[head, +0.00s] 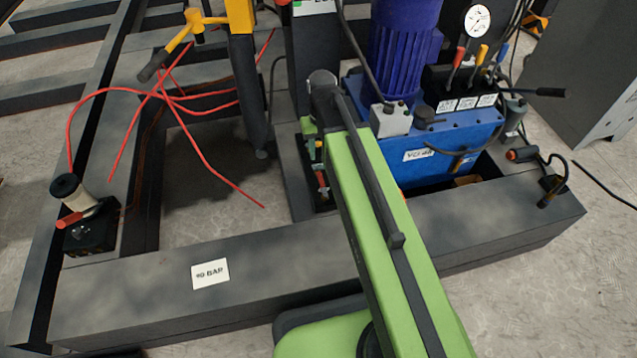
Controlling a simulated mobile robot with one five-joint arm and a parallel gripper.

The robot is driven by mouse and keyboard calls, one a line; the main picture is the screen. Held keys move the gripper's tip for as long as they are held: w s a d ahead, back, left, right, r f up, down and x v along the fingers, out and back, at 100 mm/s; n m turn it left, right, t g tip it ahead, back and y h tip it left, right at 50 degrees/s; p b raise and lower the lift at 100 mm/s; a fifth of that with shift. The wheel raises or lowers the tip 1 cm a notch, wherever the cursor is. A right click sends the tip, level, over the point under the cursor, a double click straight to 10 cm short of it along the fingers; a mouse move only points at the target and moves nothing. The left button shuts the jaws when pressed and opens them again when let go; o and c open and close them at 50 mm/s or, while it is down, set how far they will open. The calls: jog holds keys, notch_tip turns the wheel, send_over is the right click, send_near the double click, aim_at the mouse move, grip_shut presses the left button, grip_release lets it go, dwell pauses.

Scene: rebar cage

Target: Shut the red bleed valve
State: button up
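Several red handles show, and I cannot tell for certain from their labels which is the bleed valve. A red lever (78,217) sits on a black block (92,236) at the left, beside a pale cylinder with a black cap. Another small red handle (322,184) stands low beside my green arm, partly hidden by it. A red-tipped lever (459,57) stands on the blue hydraulic unit (455,142). My arm reaches up from the bottom right, and its bend is near the middle top. My gripper's fingertips do not show; the arm link hides what is beyond the bend.
A dark steel frame (150,292) with a "90 BAR" label (210,274) runs across the front. Loose red hoses or wires (185,110) lie at the upper left, near an orange-yellow post (240,17). A pressure gauge (477,21) tops the unit. Floor is clear at the lower right.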

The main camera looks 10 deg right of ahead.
aim_at(321, 180)
notch_tip(321, 180, down, 13)
jog(key=b, duration=1.1)
jog(key=shift+r, duration=0.2)
grip_shut()
